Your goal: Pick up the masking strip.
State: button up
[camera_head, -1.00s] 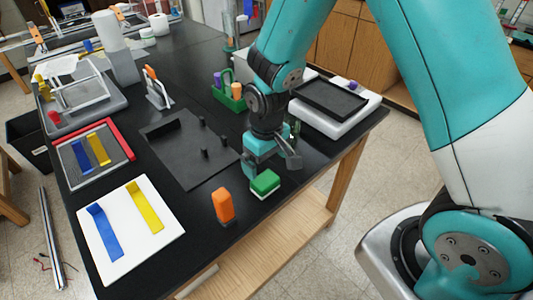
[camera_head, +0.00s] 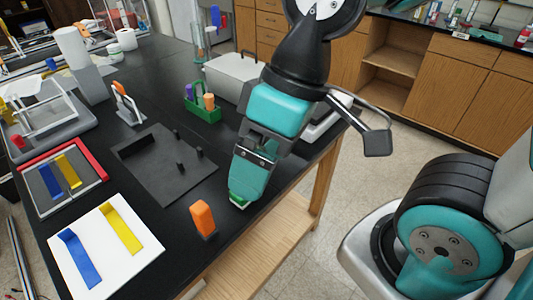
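A blue strip (camera_head: 80,258) and a yellow strip (camera_head: 120,228) lie on a white board (camera_head: 108,256) at the front left of the black table. Another blue strip (camera_head: 50,182) and yellow strip (camera_head: 68,172) lie in a red-edged frame (camera_head: 88,151) behind it. The view does not settle which is the masking strip. My gripper (camera_head: 240,192) points down at the table's right front edge, well right of all the strips.
An orange block (camera_head: 203,217) stands left of my gripper. A dark plate with pegs (camera_head: 165,180) lies mid-table. A green caddy (camera_head: 207,112) and a grey box (camera_head: 232,75) stand behind. An orange-topped stand (camera_head: 127,105) is at the back left.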

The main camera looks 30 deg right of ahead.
aim_at(91, 278)
jog(key=z, duration=2.8)
jog(key=k, duration=1.65)
jog(key=u, duration=2.6)
jog(key=i, duration=0.5)
jog(key=u, duration=0.05)
